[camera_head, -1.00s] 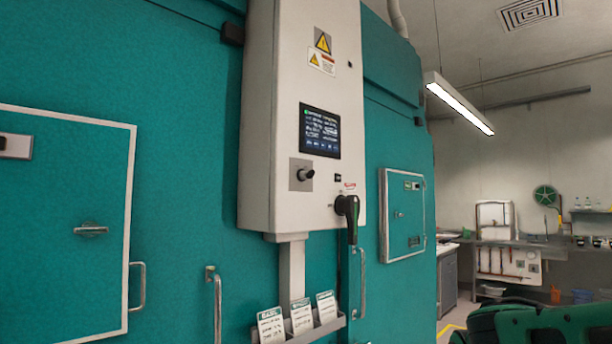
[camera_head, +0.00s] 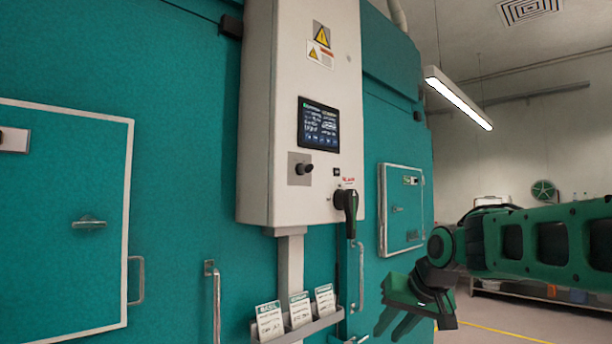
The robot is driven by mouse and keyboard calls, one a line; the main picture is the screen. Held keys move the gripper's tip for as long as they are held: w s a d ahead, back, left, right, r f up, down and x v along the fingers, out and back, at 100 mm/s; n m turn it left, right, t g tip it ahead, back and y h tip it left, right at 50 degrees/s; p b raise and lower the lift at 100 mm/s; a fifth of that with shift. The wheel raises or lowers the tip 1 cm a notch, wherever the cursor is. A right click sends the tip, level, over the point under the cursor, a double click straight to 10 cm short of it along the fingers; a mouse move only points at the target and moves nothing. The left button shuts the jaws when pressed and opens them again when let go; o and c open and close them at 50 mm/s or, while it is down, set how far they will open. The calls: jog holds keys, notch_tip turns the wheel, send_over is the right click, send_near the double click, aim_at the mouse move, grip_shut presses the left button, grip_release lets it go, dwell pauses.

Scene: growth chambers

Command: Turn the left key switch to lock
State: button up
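A white control box (camera_head: 255,120) is mounted on the teal chamber wall. On its front, a black knob (camera_head: 304,168) sticks out from a square grey plate, left of a black rotary handle (camera_head: 346,203). The knob looks like the left switch, but I cannot make out a key or its lock marks. My gripper (camera_head: 396,328) is at the lower right, below and to the right of the box, pointing down and left. Its two fingers are apart with nothing between them. It touches nothing that I can see.
A dark screen (camera_head: 318,124) sits above the knob. A rack of labelled cards (camera_head: 299,310) hangs below the box. Chamber doors stand at left (camera_head: 60,200) and right (camera_head: 400,215), with bar handles such as this one (camera_head: 213,300). The space before the box is clear.

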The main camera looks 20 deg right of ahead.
jog(key=w+r+t+y, duration=0.1)
jog(key=w+r+t, duration=0.1)
jog(key=w+r, duration=0.4)
jog(key=w+r+t, duration=0.2)
jog(key=w+r, duration=0.1)
jog(key=r, duration=0.6)
jog(key=n+t+y, duration=0.4)
jog(key=t+y, duration=0.1)
send_near(309, 167)
jog(key=x, duration=1)
jog(key=shift+w+f, duration=0.1)
jog(key=shift+f, duration=0.2)
grip_shut()
